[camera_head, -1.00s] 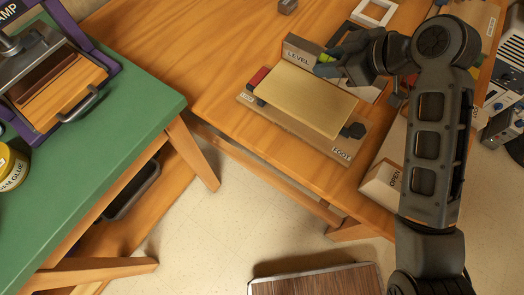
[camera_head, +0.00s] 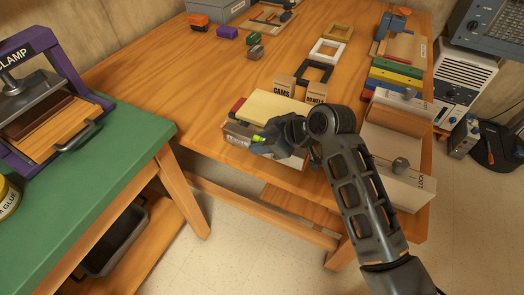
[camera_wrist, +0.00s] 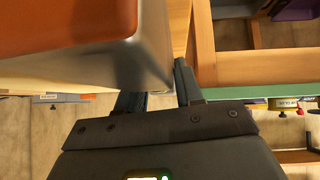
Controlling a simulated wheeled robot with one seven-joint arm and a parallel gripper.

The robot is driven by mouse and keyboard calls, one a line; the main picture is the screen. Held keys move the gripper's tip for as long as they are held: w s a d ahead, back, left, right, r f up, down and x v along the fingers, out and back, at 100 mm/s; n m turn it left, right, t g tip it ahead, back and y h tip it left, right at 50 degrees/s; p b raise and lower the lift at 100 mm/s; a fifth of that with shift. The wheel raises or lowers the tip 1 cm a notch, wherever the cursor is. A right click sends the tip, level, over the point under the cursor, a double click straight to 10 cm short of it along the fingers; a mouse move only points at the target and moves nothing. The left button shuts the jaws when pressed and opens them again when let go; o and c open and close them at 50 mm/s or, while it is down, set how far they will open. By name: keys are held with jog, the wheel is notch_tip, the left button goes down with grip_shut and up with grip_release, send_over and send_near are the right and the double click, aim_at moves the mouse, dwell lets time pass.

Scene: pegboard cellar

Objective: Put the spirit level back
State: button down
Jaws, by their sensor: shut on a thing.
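The spirit level (camera_head: 236,132) is a grey block with dark lettering in the head view. My gripper (camera_head: 260,141) is shut on it, at the near edge of the wooden table (camera_head: 195,95). The level covers the front of a fixture with a pale yellow plate (camera_head: 280,106) and a red block (camera_head: 238,104). I cannot tell whether it touches the fixture. In the wrist view my gripper (camera_wrist: 160,88) has its fingers partly behind a large block with an orange-brown top and grey metal side (camera_wrist: 155,45).
Boxes marked CAMS (camera_head: 283,88) and DOWELS (camera_head: 316,94) stand behind the plate. A wooden box (camera_head: 395,135) is to the right, beside my arm. A green bench (camera_head: 75,150) with a purple clamp press (camera_head: 45,95) stands left. Floor shows between the tables.

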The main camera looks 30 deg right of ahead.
jog(key=shift+f, duration=1.7)
jog(key=shift+f, duration=0.1)
jog(key=c, duration=0.7)
grip_release()
jog(key=shift+c, duration=0.2)
jog(key=shift+d, duration=0.1)
jog(key=shift+s+r, duration=0.1)
jog(key=shift+r, duration=0.1)
jog(key=v, duration=1.1)
jog(key=shift+s+d+r, duration=0.2)
jog(key=shift+s, duration=0.1)
